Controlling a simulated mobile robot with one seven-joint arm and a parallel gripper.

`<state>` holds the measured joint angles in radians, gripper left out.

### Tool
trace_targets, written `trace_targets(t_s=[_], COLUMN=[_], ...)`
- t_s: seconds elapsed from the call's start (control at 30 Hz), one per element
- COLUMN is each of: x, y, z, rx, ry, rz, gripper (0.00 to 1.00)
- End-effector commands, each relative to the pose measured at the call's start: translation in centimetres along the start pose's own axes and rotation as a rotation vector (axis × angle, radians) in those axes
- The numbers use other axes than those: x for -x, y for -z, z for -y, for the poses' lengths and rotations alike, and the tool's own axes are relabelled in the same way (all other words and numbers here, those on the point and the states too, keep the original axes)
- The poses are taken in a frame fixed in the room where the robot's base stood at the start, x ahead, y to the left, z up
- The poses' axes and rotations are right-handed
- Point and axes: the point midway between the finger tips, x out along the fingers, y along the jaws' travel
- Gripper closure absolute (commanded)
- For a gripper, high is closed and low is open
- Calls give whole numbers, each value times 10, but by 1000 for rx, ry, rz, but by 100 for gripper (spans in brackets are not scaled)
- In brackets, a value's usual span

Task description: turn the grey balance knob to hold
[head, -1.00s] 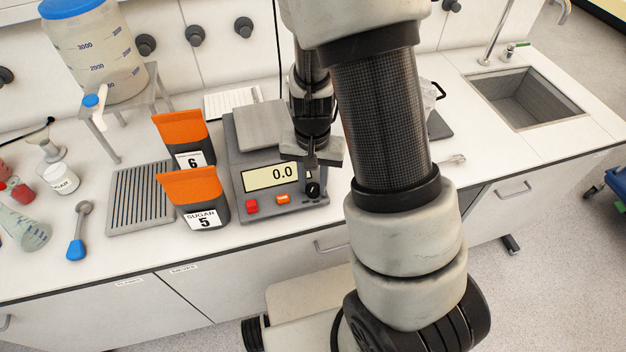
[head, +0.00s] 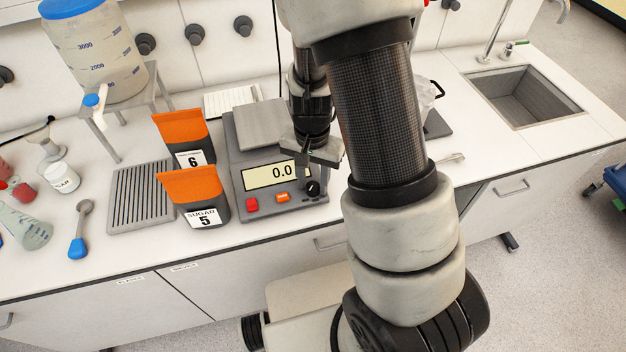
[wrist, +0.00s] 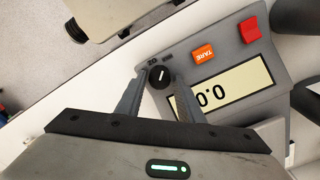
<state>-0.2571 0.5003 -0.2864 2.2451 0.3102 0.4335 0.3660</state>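The grey balance (head: 240,180) stands on the bench, its display (head: 270,175) reading 0.0. Its small dark round knob (head: 312,187) is at the front right corner of the panel. My gripper (wrist: 160,78) is open, one fingertip on each side of the knob in that view, with small gaps. In the head view my gripper (head: 308,165) is just above and behind the knob, and I see no contact.
An orange TARE button (wrist: 203,53) and a red button (wrist: 250,29) sit beside the knob. Orange-topped sugar bag 5 (head: 190,190) and bag 6 (head: 180,135) stand left of the balance. A sink (head: 525,95) is at the right.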

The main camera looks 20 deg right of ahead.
Motion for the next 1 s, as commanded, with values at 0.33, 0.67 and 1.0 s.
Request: trace_targets(t_s=[0.33,0.67,1.0], x=[4,68,145], y=[-1,0,0], z=[0,1,1], rx=[2,3,2], ry=[-1,4,3], rz=[1,-3,-2], gripper=[66,66,66])
